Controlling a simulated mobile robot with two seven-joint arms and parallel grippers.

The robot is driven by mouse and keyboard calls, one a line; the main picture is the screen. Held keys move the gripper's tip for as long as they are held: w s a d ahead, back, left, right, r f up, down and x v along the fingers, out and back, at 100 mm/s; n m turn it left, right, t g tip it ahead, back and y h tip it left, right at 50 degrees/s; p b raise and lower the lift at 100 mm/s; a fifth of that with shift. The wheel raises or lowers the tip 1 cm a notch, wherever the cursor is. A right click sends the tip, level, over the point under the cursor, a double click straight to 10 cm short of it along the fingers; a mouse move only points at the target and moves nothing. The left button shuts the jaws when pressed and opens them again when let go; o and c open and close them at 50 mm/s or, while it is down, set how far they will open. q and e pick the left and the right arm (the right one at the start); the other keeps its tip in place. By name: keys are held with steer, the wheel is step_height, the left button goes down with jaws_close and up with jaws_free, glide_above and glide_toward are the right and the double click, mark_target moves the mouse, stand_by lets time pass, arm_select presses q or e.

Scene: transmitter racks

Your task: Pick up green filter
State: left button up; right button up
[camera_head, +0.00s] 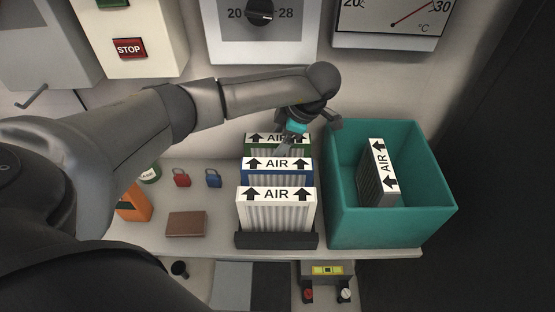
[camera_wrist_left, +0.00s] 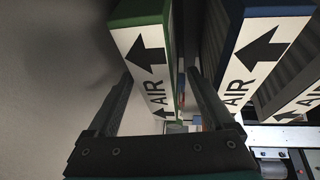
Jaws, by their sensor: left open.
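The green filter (camera_head: 256,150) stands at the back of a row of filters in a dark holder (camera_head: 277,240). It has a white AIR label with arrows. In the left wrist view the green filter (camera_wrist_left: 150,52) reaches between the two fingers of my left gripper (camera_wrist_left: 160,80). The fingers are apart, one on each side of it, and I cannot tell whether they touch it. In the head view my left gripper (camera_head: 287,143) is above the right part of the green filter and partly hides it. My right gripper is not in view.
A blue filter (camera_head: 277,174) and a white filter (camera_head: 277,210) stand in front. A teal bin (camera_head: 388,228) on the right holds a grey filter (camera_head: 378,170). Two padlocks (camera_head: 181,178) and a brown block (camera_head: 186,224) lie left on the shelf. A wall is close behind.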

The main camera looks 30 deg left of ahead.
arm_select(q)
steer(key=shift+c, duration=0.2)
jaws_close()
stand_by(0.6)
